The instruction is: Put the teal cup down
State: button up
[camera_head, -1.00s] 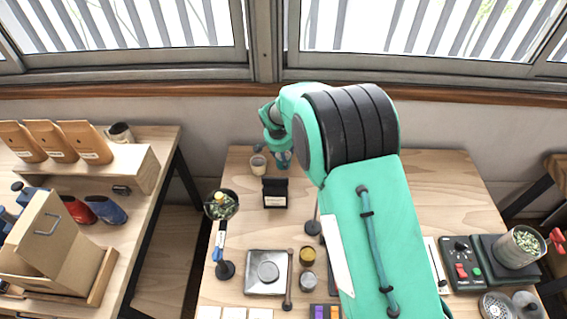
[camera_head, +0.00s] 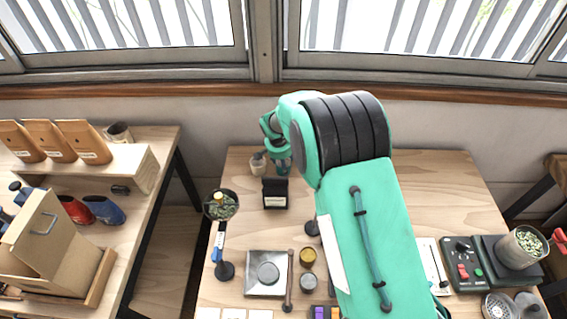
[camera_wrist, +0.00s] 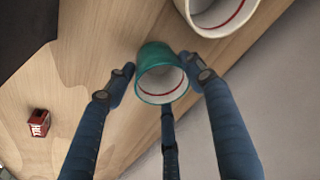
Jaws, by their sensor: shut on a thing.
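In the head view my gripper (camera_head: 280,160) is over the far left part of the table, and the cup cannot be made out clearly behind the arm. I cannot tell whether the cup touches the table top (camera_head: 430,190).
A cream cup (camera_wrist: 214,17) with a red inner line stands close beside the teal one. A black box (camera_head: 275,192) with a pale label is nearer on the table. A small red thing (camera_wrist: 38,122) lies farther off. The far right of the table is clear.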

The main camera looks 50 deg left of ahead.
jog(key=o, duration=1.2)
jog(key=shift+r, duration=0.1)
jog(key=p+v, duration=0.3)
jog(key=v, duration=0.9)
